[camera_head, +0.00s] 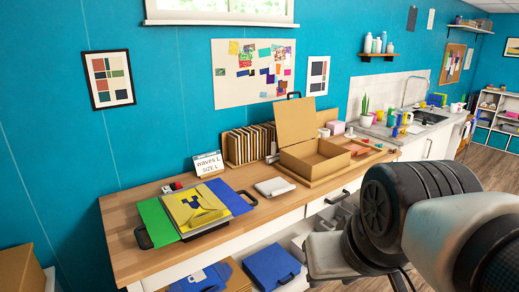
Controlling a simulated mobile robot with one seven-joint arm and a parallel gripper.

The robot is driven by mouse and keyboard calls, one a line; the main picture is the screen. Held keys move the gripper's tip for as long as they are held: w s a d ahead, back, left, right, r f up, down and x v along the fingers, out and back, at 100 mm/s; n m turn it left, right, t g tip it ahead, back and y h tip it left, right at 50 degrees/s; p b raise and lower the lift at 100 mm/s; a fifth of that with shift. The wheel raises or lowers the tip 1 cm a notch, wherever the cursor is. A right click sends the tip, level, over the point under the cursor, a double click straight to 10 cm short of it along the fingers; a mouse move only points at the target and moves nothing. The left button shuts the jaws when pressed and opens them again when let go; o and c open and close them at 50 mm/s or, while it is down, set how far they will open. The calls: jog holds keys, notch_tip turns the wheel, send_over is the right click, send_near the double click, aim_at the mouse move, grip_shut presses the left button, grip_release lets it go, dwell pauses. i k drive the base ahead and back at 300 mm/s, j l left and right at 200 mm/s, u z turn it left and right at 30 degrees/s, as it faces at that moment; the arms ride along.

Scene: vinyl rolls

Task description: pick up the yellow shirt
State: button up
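The yellow shirt (182,208) lies flat and looks folded on the left part of the wooden worktop, with dark blue marks on it. It lies between a green panel (157,222) on its left and a blue panel (227,196) on its right. These seem to rest on a flat holder with a dark handle (143,238) at its left. A small yellow raised shape is on the shirt's lower right; I cannot tell if it is part of it. My arm fills the lower right, apart from the shirt. My gripper's fingers cannot be made out.
A size sign (208,164) stands behind the shirt. A white folded item (274,187) and an open cardboard box (317,157) are to its right on the worktop (125,208). Blue cases (271,266) sit on the shelf below.

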aim_at(201, 216)
jog(key=i+u, duration=0.25)
jog(key=i, duration=0.5)
jog(key=i+l+u, duration=0.1)
jog(key=i+u, duration=0.15)
jog(key=i, duration=0.5)
